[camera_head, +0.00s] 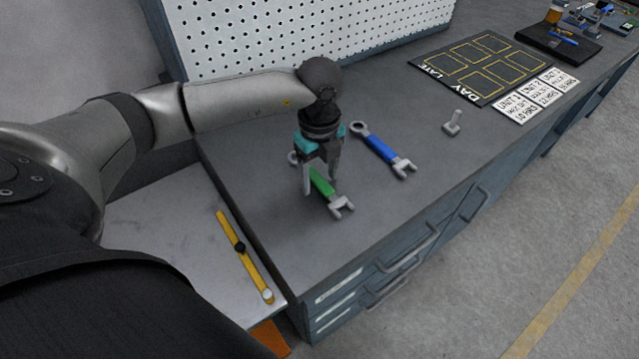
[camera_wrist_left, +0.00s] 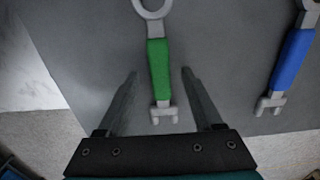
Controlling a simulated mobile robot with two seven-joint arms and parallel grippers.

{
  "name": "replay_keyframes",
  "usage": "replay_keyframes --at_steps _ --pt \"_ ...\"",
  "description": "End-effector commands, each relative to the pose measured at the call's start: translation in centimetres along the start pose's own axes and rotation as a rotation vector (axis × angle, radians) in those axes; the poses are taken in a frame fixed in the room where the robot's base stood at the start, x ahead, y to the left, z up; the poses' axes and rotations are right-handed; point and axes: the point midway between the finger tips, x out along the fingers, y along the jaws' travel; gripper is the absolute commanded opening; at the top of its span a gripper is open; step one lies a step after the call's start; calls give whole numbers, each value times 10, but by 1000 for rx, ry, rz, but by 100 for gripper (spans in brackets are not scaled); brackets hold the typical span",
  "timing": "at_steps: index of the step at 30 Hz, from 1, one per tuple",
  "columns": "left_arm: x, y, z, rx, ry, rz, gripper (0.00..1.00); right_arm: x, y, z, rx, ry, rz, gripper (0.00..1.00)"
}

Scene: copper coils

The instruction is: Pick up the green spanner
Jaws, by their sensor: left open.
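The green spanner (camera_head: 322,184) lies flat on the grey workbench top, partly hidden behind my left gripper in the head view. My left gripper (camera_head: 320,188) points down over it, open and empty. In the left wrist view the green spanner (camera_wrist_left: 159,68) runs lengthwise between the two fingers of the left gripper (camera_wrist_left: 158,74), with clear gaps on both sides. Its ring end is at the top of that view and its open jaw end is nearer the palm. My right gripper is not in view.
A blue spanner (camera_head: 380,148) lies to the right of the green one, also in the wrist view (camera_wrist_left: 291,58). A small grey fitting (camera_head: 452,124), a black marked mat (camera_head: 478,62) and white cards (camera_head: 536,95) lie farther right. A white pegboard (camera_head: 300,35) stands behind.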

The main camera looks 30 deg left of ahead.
Motion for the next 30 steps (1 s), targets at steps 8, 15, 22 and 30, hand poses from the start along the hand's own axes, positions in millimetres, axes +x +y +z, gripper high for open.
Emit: replay_keyframes --at_steps 8,15,22,30 --pt "2 0 0 0 0 -1 65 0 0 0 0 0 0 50" --pt "2 0 0 0 0 -1 38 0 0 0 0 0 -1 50" --pt "2 0 0 0 0 -1 12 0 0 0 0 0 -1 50" --pt "2 0 0 0 -1 -1 0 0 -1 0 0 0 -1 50"
